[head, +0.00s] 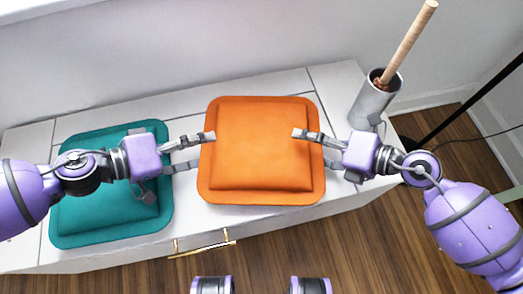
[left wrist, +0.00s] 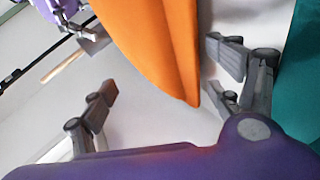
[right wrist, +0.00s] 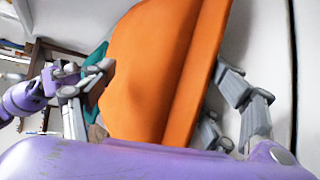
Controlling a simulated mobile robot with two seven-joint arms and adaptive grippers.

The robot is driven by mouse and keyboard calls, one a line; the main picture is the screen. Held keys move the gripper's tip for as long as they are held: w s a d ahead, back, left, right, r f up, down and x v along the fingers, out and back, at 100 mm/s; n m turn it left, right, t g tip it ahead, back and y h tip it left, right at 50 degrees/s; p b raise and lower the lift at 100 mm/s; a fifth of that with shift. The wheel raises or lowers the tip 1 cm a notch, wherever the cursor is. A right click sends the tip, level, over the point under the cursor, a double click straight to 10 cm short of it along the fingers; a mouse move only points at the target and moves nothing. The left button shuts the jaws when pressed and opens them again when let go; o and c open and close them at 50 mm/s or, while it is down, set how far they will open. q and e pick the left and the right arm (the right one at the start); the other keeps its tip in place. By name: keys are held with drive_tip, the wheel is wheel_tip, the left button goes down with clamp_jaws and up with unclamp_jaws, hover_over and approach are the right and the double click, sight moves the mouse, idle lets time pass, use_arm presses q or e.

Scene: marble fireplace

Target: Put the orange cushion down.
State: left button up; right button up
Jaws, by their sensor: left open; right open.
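The orange cushion (head: 260,150) appears to lie flat on the white cabinet top (head: 290,84), between my two grippers. Whether its underside fully touches the top cannot be told. My left gripper (head: 205,150) is open at its left edge, one finger over the cushion and the other partly hidden at the edge. My right gripper (head: 311,148) is open at its right edge in the same way. In the left wrist view the cushion's edge (left wrist: 160,45) lies between spread fingers. In the right wrist view the cushion (right wrist: 150,75) also passes between spread fingers.
A teal cushion (head: 80,215) lies on the cabinet at left, under my left arm. A grey cylindrical holder (head: 370,104) with a wooden stick (head: 410,42) stands at the back right. A gold handle (head: 204,247) is on the cabinet front. Wooden floor (head: 330,240) lies in front.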

drive_tip(key=shift+s+d, duration=0.1)
use_arm(q)
drive_tip(key=v, duration=0.3)
drive_tip(key=shift+a+r, duration=0.15)
drive_tip(key=shift+a, duration=0.05)
use_arm(e)
drive_tip(key=v, duration=1.1)
drive_tip(key=shift+d+r, duration=0.2)
drive_tip(key=shift+d, duration=0.1)
drive_tip(key=shift+s, duration=0.1)
